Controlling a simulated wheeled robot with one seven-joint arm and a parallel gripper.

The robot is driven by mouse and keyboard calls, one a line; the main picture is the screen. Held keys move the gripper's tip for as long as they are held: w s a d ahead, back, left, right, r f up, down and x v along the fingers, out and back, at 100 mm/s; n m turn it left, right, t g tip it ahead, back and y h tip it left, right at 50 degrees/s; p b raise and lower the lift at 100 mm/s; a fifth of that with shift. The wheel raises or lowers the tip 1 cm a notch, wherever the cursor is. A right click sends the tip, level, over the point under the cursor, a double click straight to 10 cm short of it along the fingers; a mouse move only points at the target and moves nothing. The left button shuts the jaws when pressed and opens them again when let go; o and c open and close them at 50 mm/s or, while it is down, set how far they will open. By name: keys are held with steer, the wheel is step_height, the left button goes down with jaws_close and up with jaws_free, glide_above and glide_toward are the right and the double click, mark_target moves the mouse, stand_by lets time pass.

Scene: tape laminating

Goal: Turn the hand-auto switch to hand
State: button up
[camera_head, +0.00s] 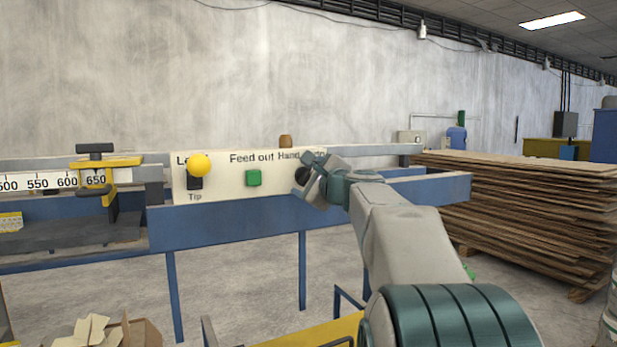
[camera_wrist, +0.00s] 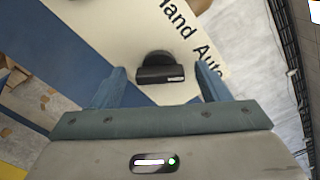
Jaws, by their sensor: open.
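The hand-auto switch (camera_wrist: 160,70) is a black rotary knob on the cream panel (camera_wrist: 95,25), under the printed words "Hand Auto". In the head view only a dark part of the switch (camera_head: 302,175) shows beside my gripper (camera_head: 310,178), which hides much of it. In the wrist view my gripper (camera_wrist: 163,85) is open, with one finger on each side of the knob. I see a gap between the knob and each finger. The knob's bar lies roughly across the wrist picture, with a small pale mark at its right end.
The cream panel also carries a yellow ball lever (camera_head: 200,165) and a green "Feed out" button (camera_head: 253,178), left of my gripper. A blue beam (camera_head: 230,225) runs below the panel. Stacked boards (camera_head: 530,205) stand at the right, and a carton (camera_head: 110,332) is at the lower left.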

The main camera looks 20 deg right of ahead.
steer(key=c, duration=1)
